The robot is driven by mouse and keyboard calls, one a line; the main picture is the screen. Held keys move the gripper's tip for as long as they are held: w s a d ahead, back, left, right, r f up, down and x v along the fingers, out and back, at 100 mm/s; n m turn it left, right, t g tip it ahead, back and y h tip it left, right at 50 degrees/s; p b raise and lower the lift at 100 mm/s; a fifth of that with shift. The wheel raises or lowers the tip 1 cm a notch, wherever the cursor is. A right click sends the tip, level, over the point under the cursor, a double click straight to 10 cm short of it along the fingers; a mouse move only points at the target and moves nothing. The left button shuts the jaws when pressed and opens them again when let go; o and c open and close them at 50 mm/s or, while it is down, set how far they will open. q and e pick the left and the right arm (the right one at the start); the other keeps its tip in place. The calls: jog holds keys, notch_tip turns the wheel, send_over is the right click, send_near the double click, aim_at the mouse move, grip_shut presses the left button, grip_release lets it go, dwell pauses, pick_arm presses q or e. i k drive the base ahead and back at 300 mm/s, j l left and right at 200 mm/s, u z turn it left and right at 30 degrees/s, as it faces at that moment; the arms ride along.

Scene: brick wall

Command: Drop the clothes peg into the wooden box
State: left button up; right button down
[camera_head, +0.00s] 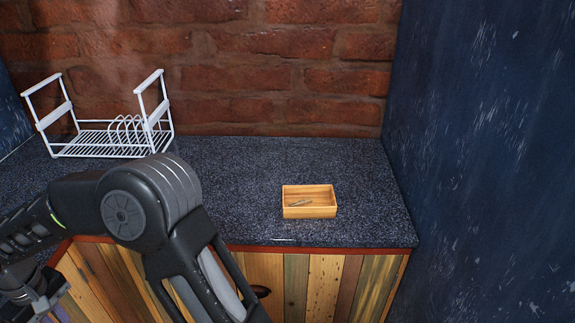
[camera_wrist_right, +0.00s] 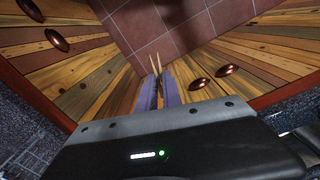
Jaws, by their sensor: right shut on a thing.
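The wooden box (camera_head: 309,212) is a small open tan tray on the dark counter, right of centre in the head view. A small thin brownish-grey piece (camera_head: 300,203) lies inside it; I cannot tell exactly what it is. In the right wrist view my right gripper (camera_wrist_right: 158,80) is shut on the clothes peg (camera_wrist_right: 156,63), whose two thin pale wooden prongs stick out past the fingertips. The rest of the peg is hidden between the fingers. The box does not show in the wrist view. I see no left gripper fingers in the head view.
A white wire dish rack (camera_head: 105,138) stands at the back left of the counter (camera_head: 235,180). A brick wall is behind, a dark blue wall (camera_head: 480,150) at the right. Plank cabinet doors (camera_head: 325,285) are below. The counter around the box is clear.

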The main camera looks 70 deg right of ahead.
aim_at(315, 208)
jog(key=z, duration=1.55)
